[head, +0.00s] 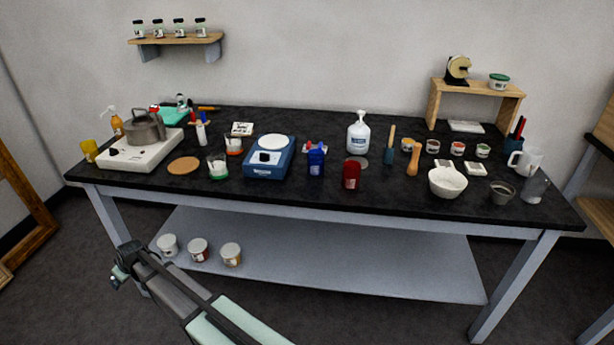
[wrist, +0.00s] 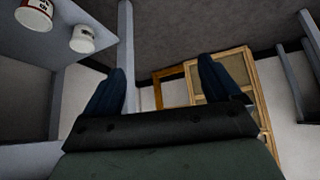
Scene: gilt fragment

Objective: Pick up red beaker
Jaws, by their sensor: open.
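The red beaker (head: 351,175) stands upright on the black tabletop (head: 310,196), near the front edge and right of the middle in the head view. It is dark red and cylindrical. My gripper (head: 119,280) is low at the left front of the bench, below the tabletop level and far from the beaker. In the wrist view my gripper (wrist: 160,88) shows two dark fingers wide apart with nothing between them. The beaker is not in the wrist view.
A blue bottle (head: 316,160) stands left of the beaker, and a blue-based scale (head: 269,163) is farther left. A white bowl (head: 447,182) and a wooden-handled tool (head: 413,160) are to the right. Several tubs (head: 198,250) sit on the lower shelf (head: 350,262).

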